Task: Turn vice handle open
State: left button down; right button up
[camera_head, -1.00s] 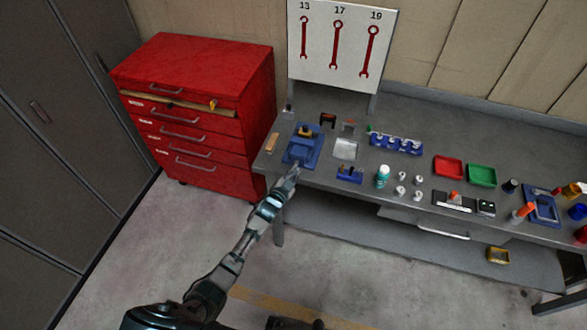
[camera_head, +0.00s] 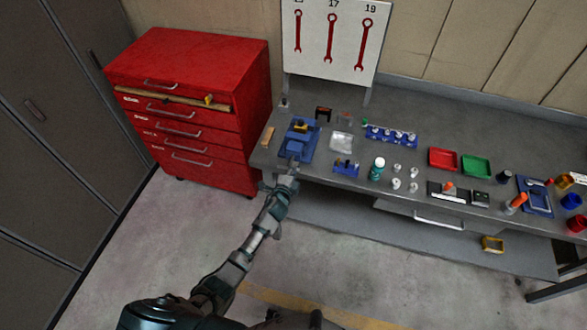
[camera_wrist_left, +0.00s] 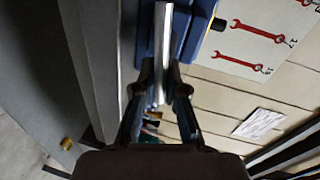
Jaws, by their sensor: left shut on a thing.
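The blue vice (camera_head: 300,146) stands on the left end of the grey workbench. My left gripper (camera_head: 291,168) is at the vice's front side, small in the head view. In the left wrist view, the vice handle (camera_wrist_left: 162,45) is a bright metal bar running in front of the blue vice body (camera_wrist_left: 184,38). The fingers of my left gripper (camera_wrist_left: 158,92) are shut on the bar, one on each side. My right gripper is not seen.
A red drawer cabinet (camera_head: 188,105) stands left of the bench. Right of the vice are a small blue holder (camera_head: 345,169), a teal bottle (camera_head: 377,169), a red tray (camera_head: 443,159) and a green tray (camera_head: 475,166). A wrench board (camera_head: 328,40) stands behind. The floor in front is clear.

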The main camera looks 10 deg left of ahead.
pick_arm(q)
jog(key=shift+s+f+m, duration=0.1)
jog(key=shift+f+m, duration=0.3)
jog(key=shift+m, duration=0.2)
jog(key=shift+y, duration=0.3)
jog(key=c, duration=1.2)
grip_release()
jog(key=shift+d, duration=0.1)
jog(key=s+r, duration=0.2)
jog(key=s, duration=0.9)
jog(key=shift+s+r, duration=0.15)
jog(key=shift+s, duration=0.1)
